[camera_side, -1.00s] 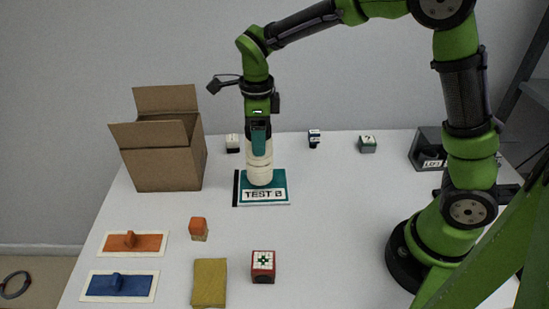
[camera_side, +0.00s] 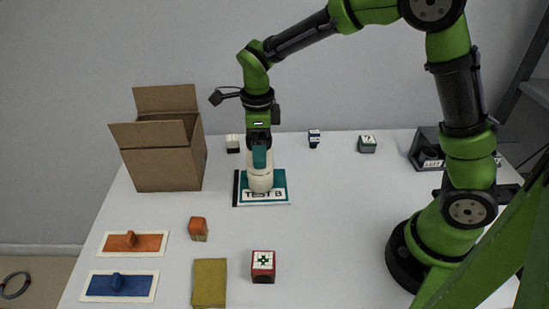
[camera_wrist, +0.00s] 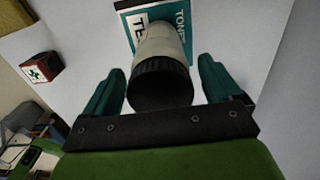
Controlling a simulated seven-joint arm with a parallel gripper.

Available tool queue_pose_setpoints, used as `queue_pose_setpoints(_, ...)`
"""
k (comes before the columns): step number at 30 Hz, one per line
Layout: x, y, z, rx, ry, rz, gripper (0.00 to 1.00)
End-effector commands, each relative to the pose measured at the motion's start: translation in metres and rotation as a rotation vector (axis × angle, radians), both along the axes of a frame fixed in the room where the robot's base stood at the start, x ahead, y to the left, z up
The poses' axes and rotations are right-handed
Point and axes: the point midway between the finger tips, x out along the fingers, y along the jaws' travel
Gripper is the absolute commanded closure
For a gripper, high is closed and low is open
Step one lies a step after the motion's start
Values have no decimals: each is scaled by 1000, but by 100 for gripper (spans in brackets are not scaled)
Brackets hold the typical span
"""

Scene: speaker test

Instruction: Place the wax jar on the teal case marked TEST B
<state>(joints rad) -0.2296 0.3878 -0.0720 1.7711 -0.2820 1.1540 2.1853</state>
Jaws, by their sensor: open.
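The wax jar (camera_side: 260,183) is a cream cylinder on the teal case (camera_side: 281,179), whose white label reads TEST B. In the wrist view, the jar (camera_wrist: 160,45) shows its black ribbed lid towards me. The case (camera_wrist: 207,10) lies beyond it, its label partly hidden by the jar. My gripper (camera_side: 261,158) is above the case, around the upper part of the jar. In the wrist view, the teal fingers of my gripper (camera_wrist: 163,82) stand open on either side of the lid, with a gap at each side. The jar's contact with the case is hard to see exactly.
An open cardboard box (camera_side: 165,155) stands at the left. Small cubes (camera_side: 367,144) sit along the back. An orange block (camera_side: 198,229), a red-and-white cube (camera_side: 263,267), a yellow pad (camera_side: 209,284) and two handled floats (camera_side: 120,286) are nearer the front. The table right of the case is clear.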

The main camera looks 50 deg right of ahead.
Motion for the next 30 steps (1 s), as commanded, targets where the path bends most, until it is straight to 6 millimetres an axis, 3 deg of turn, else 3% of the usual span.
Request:
queue_pose_setpoints(5, 0, 0, 7, 1, -2, -1, 9)
queue_pose_setpoints(18, 1, 0, 94, 1, -5, 0, 9)
queue_pose_setpoints(26, -1, -1, 123, 2, -5, 9, 9)
queue_pose_setpoints(30, -15, -7, 135, 27, -49, 160, 9)
